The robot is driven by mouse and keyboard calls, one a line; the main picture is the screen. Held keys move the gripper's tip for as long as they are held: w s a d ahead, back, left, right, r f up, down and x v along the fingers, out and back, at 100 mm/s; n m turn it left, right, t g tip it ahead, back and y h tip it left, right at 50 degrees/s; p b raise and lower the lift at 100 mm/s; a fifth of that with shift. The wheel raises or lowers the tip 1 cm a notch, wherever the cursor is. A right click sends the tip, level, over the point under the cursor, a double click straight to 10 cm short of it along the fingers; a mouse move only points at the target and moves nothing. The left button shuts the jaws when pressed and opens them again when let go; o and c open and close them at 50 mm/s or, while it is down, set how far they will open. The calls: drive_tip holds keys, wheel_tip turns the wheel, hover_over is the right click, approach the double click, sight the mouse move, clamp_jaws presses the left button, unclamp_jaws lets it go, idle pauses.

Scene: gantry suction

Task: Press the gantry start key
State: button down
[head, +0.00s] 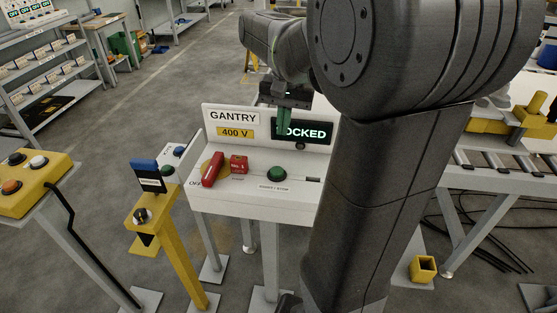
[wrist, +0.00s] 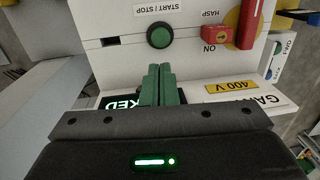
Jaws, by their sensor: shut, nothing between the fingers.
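The gantry start key is a round green button (head: 277,174) with a dark rim on the white sloped panel of the gantry console (head: 300,192). In the wrist view the same green button (wrist: 160,36) sits just beyond my fingertips, beside a START / STOP label (wrist: 165,9). My gripper (head: 284,130) has green fingers held together, pointing down, with nothing between them. In the wrist view the closed fingers (wrist: 159,68) line up with the button, with a gap in the picture. A dark display (head: 315,132) reads "OCKED", its first letter hidden by my gripper.
A red handle (head: 212,169) on a yellow disc and a red hasp block (head: 239,164) sit left of the button. A yellow post (head: 168,240) with a small box stands left of the console. A yellow control box (head: 35,181) is at far left. A roller conveyor (head: 505,172) is right.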

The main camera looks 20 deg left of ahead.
sight(279, 171)
drive_tip(key=f, duration=0.7)
drive_tip(key=a+f, duration=0.1)
drive_tip(key=f, duration=0.3)
drive_tip(key=shift+s+f+p, duration=0.15)
drive_tip(key=shift+s+p, duration=0.05)
drive_tip(key=shift+p, duration=0.2)
drive_tip(key=shift+f, duration=0.1)
drive_tip(key=shift+f+b, duration=0.65)
drive_tip(key=shift+f, duration=0.25)
drive_tip(key=shift+s+d+f, duration=0.15)
drive_tip(key=shift+s+f, duration=0.1)
drive_tip(key=r+p, duration=0.1)
drive_tip(key=r, duration=0.1)
drive_tip(key=r+p, duration=0.1)
drive_tip(key=p, duration=0.1)
drive_tip(key=r+p, duration=0.1)
drive_tip(key=r, duration=0.1)
drive_tip(key=shift+w+r, duration=0.3)
wheel_tip(279, 171, up, 9)
drive_tip(key=b, duration=0.1)
drive_tip(key=shift+w+d+r, duration=0.2)
drive_tip(key=shift+d, duration=0.25)
